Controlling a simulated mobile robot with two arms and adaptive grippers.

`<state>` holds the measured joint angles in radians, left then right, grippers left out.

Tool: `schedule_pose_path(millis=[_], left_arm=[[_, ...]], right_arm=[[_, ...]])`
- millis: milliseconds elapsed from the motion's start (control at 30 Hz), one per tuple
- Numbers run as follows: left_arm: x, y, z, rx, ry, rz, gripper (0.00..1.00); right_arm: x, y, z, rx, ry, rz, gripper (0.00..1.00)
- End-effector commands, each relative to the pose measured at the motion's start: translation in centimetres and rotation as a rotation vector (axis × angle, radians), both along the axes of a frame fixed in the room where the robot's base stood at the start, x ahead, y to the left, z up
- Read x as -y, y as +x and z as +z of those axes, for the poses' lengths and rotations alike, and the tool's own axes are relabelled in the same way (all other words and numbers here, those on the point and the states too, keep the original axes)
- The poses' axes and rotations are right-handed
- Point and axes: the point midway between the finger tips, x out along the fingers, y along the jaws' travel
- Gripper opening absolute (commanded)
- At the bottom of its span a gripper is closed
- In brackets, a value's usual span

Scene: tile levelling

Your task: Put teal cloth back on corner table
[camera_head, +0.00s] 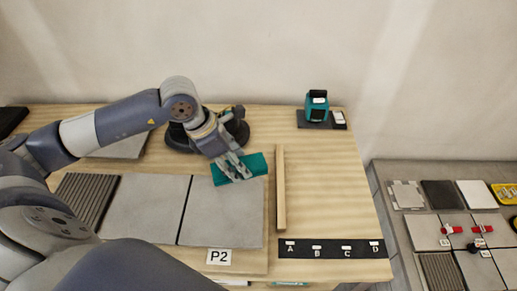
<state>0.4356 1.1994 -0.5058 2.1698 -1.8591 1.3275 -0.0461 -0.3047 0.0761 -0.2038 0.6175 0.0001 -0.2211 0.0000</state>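The teal cloth (258,164) is a thick, block-like piece at the back right of the grey tiles, turned slightly askew. My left gripper (236,173) reaches down onto it, its fingers close together and overlapping the cloth's left and middle part. It appears shut on the cloth; the fingers hide part of it. I cannot tell whether the cloth touches the tile (225,220) or is just above it. A second, lower grey table (386,222) stands at the right; which table is the corner table is not marked. My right gripper is not in view.
A wooden strip (281,190) lies right of the tiles. A black strip lettered A to D (331,249) lies at the front right. A teal and black device (317,107) stands at the back right. Bare wood lies between them. Tile samples and red-handled items crowd the grey table.

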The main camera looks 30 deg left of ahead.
Motion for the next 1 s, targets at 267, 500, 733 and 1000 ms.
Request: schedule_pose_path(millis=[267,500,733,1000], left_arm=[[-2.9,1.0,-0.5,0.000,-0.002,0.378,0.30],[-3.5,2.7,-0.1,0.000,-0.008,0.463,0.30],[-3.3,7.7,-0.5,-0.003,-0.008,0.460,0.30],[-3.1,13.3,-1.2,-0.004,-0.007,0.457,0.30]], right_arm=[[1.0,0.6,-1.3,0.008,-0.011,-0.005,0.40],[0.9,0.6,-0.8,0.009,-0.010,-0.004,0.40],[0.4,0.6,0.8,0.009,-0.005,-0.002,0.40],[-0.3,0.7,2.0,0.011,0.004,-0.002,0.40]])
